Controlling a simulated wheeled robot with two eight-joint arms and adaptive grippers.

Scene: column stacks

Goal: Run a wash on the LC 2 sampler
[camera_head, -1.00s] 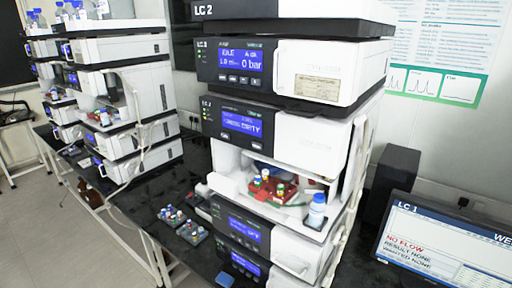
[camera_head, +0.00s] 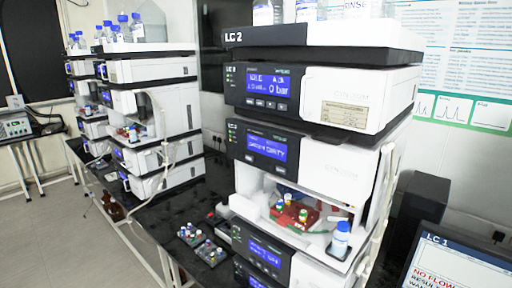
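The LC 2 stack stands right of centre, with its name on the top module (camera_head: 270,36). Its pump module (camera_head: 355,99) has a lit blue display (camera_head: 268,85) that seems to read idle and 0 bar. The sampler module (camera_head: 340,165) below has a blue display (camera_head: 267,147) whose text is too blurred to read surely. In its open bay, a red vial tray (camera_head: 292,217) holds several capped vials. A blue-capped bottle (camera_head: 341,240) stands at the bay's right front. Neither of my grippers shows.
Vial racks (camera_head: 202,244) lie on the dark bench (camera_head: 180,205) left of LC 2. Other stacks (camera_head: 150,110) stand further left. A monitor (camera_head: 458,262) labelled LC 1 showing "NO FLOW" is at lower right, by a black box (camera_head: 416,205). Floor (camera_head: 50,230) is clear at left.

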